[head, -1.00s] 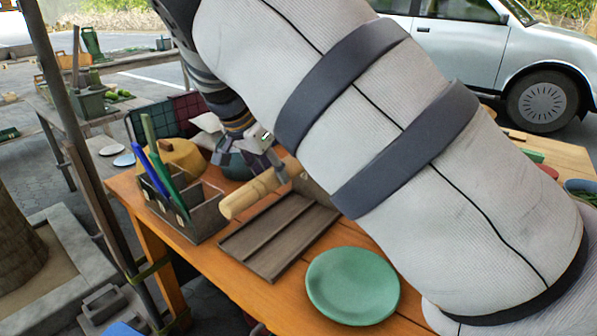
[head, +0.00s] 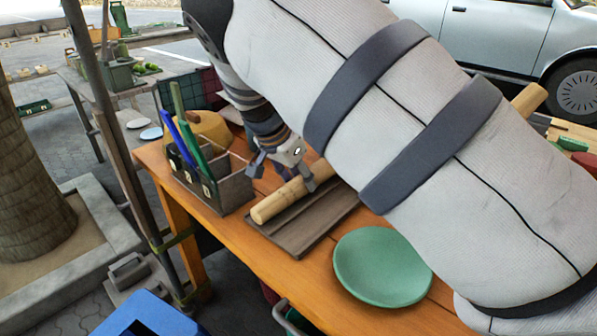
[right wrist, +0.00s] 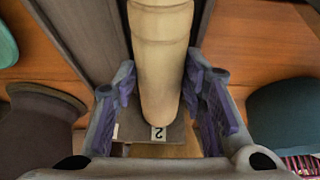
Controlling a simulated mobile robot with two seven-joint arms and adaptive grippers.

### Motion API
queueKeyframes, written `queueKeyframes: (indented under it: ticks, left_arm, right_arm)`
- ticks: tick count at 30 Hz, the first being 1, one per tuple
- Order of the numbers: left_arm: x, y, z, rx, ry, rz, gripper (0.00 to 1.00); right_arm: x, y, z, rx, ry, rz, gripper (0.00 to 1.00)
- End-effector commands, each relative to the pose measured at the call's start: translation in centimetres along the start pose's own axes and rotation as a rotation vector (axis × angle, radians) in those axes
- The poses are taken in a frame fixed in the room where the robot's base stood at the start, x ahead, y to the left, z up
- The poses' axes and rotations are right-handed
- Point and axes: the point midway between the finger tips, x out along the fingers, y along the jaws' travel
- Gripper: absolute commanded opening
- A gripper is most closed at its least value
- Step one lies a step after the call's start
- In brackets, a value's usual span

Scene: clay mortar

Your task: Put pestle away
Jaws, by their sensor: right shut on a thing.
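The pestle (head: 282,198) is a pale wooden rod with a rounded end. My right gripper (head: 287,176) is shut on it, with one finger on each side. In the right wrist view the pestle (right wrist: 160,65) runs between the purple-padded fingers (right wrist: 163,98). The pestle lies lengthwise along a grey-brown grooved tray (head: 297,243), on it or just above it; I cannot tell whether they touch. In the right wrist view a label marked 2 (right wrist: 158,133) shows beside the rounded end. My left gripper is out of view.
A green plate (head: 383,267) sits at the table's front edge, right of the tray. A divided wooden box (head: 232,190) with blue and green tools stands left. My right arm hides much of the table. A wooden rod end (head: 529,98) shows behind it.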

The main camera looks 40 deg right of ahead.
Motion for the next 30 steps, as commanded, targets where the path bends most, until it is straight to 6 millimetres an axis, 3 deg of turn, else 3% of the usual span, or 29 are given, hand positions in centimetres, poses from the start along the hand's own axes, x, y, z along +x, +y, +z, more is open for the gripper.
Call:
queueKeyframes:
  ticks: [9,10,12,13,19,22,30]
  left_arm:
    - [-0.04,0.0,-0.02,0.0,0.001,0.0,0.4]
    - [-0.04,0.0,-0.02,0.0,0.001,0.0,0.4]
    - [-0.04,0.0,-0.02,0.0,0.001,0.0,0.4]
    - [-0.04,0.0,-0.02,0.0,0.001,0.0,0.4]
    - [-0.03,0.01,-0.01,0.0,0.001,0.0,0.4]
    - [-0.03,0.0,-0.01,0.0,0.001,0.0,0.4]
    - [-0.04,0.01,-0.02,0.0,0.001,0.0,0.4]
  right_arm:
    - [-0.1,-0.02,-0.07,0.001,0.001,-0.002,0.0]
    - [-0.1,-0.01,-0.07,0.001,0.001,-0.001,0.43]
    - [-0.1,-0.01,-0.07,0.001,0.001,-0.001,0.58]
    - [-0.1,-0.01,-0.06,0.001,0.001,-0.001,0.62]
    - [-0.07,0.0,-0.04,0.0,0.0,-0.001,0.62]
    - [-0.03,0.03,0.0,0.0,-0.001,0.0,0.75]
    - [-0.06,0.02,-0.02,0.0,0.0,0.0,0.75]
